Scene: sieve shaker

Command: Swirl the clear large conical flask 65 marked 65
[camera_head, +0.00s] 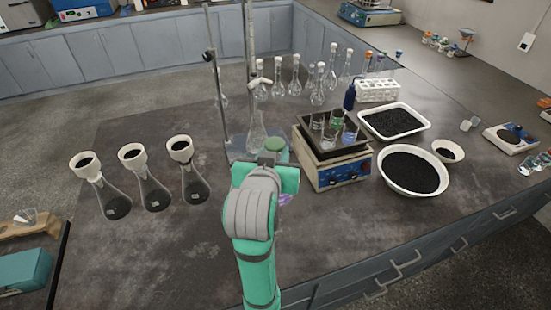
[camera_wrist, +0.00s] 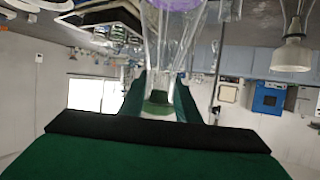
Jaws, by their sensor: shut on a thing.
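My gripper (camera_head: 272,165) is shut on a clear conical flask (camera_wrist: 170,45), over the middle of the bench. In the wrist view the two green fingers (camera_wrist: 160,98) are on either side of the flask's neck. That view is turned over, so the flask's body, with purple liquid, is at the top and its green stopper is lower down. In the head view my arm hides most of the flask; the purple liquid shows just right of the arm (camera_head: 286,198). I cannot read a 65 marking, nor tell whether the flask touches the bench.
A retort stand with glassware (camera_head: 226,110) stands close behind my gripper. A hotplate with beakers (camera_head: 335,170) is close on the right, beside trays of black grains (camera_head: 415,195). Three filter flasks (camera_head: 155,195) stand left. Volumetric flasks (camera_head: 317,90) stand behind. The front left bench is clear.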

